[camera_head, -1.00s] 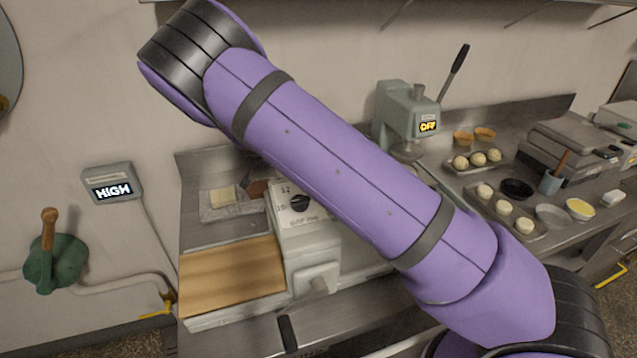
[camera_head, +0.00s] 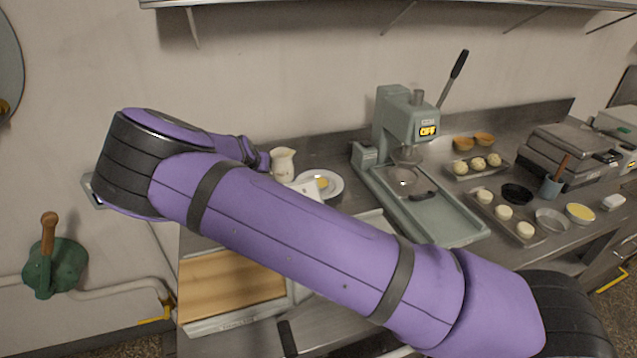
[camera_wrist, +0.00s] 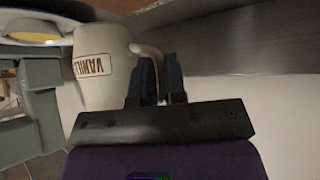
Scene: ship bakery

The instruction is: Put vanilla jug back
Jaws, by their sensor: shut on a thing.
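The vanilla jug (camera_head: 283,165) is cream-white and stands upright near the back wall, just past the end of my arm. In the wrist view the jug (camera_wrist: 98,85) fills the upper left, with part of its "VANILLA" label readable and its handle toward my fingers. My gripper (camera_wrist: 158,80) is shut on the jug's handle, with dark fingers on either side of it. In the head view my gripper is mostly hidden behind my arm. I cannot tell whether the jug's base touches the counter.
A white plate with something yellow (camera_head: 334,188) lies right of the jug. A green press (camera_head: 405,125) marked OFF stands further right, beyond it trays of dough balls (camera_head: 504,212). A wooden board (camera_head: 230,290) is at front left. A shelf (camera_head: 350,4) runs above.

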